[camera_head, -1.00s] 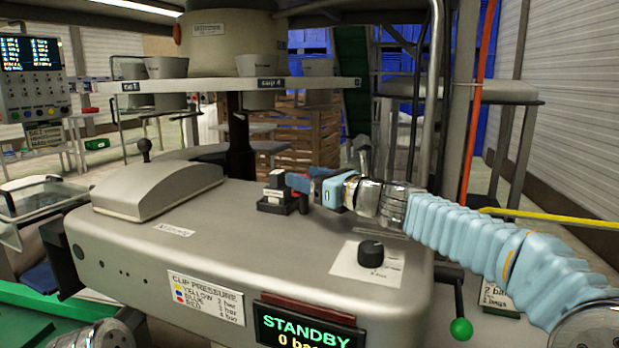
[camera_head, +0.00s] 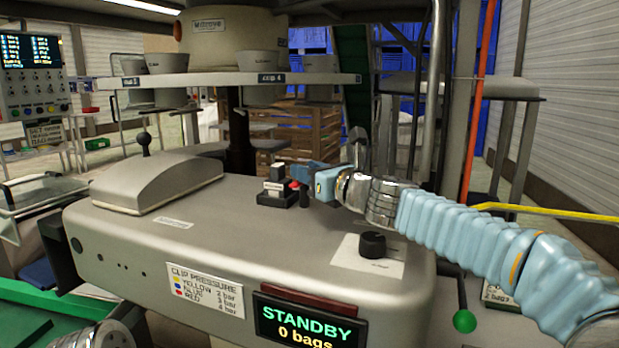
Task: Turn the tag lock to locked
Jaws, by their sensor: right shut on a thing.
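The tag lock seems to be the small black-based device (camera_head: 277,192) with pale blocks, standing on the grey machine top. A small red-topped part (camera_head: 295,187) stands at its right side. My right gripper (camera_head: 305,172) reaches in from the right, with its blue fingers close by the red-topped part. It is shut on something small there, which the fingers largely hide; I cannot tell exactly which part. The lock's marking is too small to read. A metal part of my left arm shows at the bottom left; its gripper is out of the picture.
A black knob (camera_head: 373,244) on a white plate stands nearer on the machine top. A display (camera_head: 305,322) reads STANDBY, 0 bags. A ring shelf (camera_head: 215,84) with grey cups hangs behind. A green-balled lever (camera_head: 464,320) is at the front right.

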